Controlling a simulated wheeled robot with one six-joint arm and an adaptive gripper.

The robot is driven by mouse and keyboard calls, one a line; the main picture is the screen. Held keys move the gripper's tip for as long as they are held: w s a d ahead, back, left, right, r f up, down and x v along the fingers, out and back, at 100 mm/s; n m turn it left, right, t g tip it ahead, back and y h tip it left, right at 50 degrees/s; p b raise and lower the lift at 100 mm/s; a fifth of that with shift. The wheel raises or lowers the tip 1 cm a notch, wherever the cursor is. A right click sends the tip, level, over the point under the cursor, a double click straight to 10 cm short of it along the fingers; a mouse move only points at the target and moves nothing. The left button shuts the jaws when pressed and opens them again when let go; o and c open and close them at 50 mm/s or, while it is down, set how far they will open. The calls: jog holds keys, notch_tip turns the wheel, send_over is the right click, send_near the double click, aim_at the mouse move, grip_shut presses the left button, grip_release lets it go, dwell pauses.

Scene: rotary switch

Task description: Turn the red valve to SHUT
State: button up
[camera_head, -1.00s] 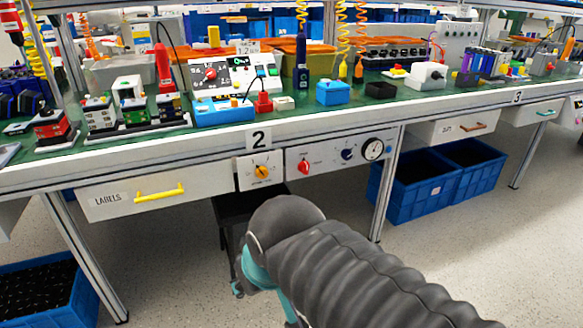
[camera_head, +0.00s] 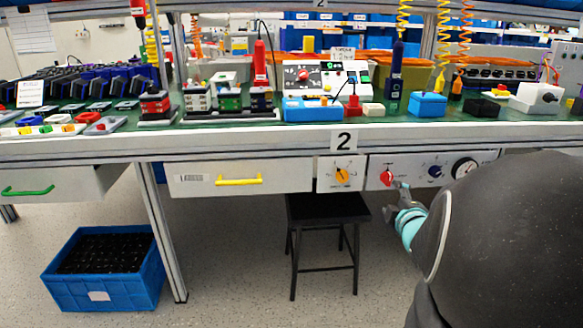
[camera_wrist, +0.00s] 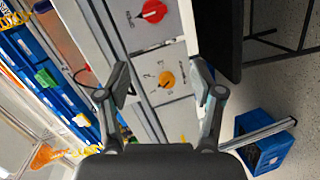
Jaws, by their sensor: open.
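The red valve (camera_head: 387,177) is a red knob on a white panel (camera_head: 408,171) under the bench's front edge, right of the "2" sign.
The yellow-orange knob's panel adjoins the valve's panel on the left. A dark knob (camera_head: 435,171) and a round gauge (camera_head: 464,167) are to the right. A black stool (camera_head: 327,208) stands below. A drawer with a yellow handle (camera_head: 239,181) is further left.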

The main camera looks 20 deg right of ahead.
aim_at(390, 182)
jog(key=s+d+f+n+t+y+b, duration=0.1)
jog(key=s+d+f+n+t, duration=0.1)
jog(key=d+f+n+t, duration=0.15)
jog(key=shift+n+g, duration=0.25)
jog(key=shift+g, duration=0.1)
jog(key=x, duration=1.4)
jog(key=shift+s+d+r+p, duration=0.1)
jog(key=shift+d+r+p, duration=0.2)
jog(key=shift+p, duration=0.1)
jog(key=shift+f, duration=0.1)
jog(key=c, duration=1.2)
